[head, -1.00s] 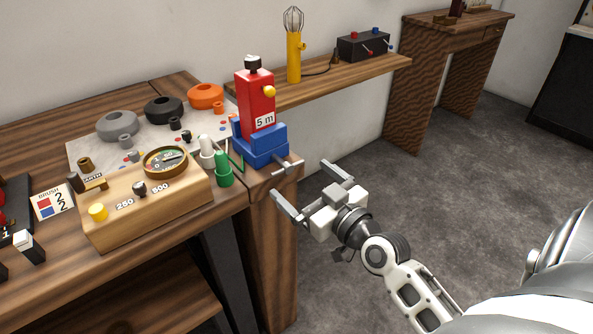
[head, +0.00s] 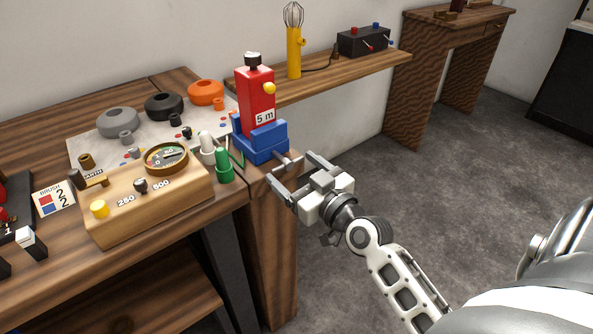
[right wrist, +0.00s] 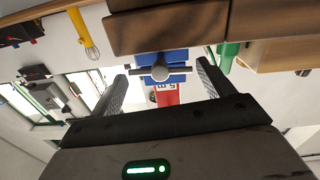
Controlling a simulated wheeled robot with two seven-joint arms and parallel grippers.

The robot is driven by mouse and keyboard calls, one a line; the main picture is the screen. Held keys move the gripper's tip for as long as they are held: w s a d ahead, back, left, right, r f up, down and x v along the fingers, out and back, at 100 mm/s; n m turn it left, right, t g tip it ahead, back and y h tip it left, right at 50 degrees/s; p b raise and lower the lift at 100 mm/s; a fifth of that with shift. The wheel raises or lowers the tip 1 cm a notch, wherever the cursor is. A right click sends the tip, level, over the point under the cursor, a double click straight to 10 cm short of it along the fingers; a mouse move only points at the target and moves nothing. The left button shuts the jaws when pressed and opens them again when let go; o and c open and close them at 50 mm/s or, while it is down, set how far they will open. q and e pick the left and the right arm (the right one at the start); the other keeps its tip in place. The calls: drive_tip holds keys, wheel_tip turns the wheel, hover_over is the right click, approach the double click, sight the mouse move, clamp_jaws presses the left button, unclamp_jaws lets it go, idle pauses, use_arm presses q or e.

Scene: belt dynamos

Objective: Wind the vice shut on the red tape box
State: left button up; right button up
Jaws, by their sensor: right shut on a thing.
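The red tape box (head: 257,95), marked 5 m, stands upright in the blue vice (head: 264,151) at the right corner of the workbench. A blue jaw covers its lower part; whether both jaws touch it I cannot tell. The vice's grey T-shaped handle (head: 289,163) sticks out toward my right gripper (head: 290,168). My left gripper is not in view.
A wooden meter box (head: 150,205) and green and white posts (head: 224,168) stand left of the vice. Orange, black and grey rings lie behind. Right of the bench is open floor.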

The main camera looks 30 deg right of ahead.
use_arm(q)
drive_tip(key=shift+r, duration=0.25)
use_arm(e)
drive_tip(key=shift+r+m, duration=0.1)
drive_tip(key=shift+m, duration=0.2)
drive_tip(key=shift+m+p, duration=1.2)
drive_tip(key=shift+m, duration=0.6)
drive_tip(key=m+p, duration=0.1)
drive_tip(key=m, duration=0.2)
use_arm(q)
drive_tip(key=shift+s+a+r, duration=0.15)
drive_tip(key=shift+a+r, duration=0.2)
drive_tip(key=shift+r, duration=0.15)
use_arm(e)
drive_tip(key=shift+m, duration=0.4)
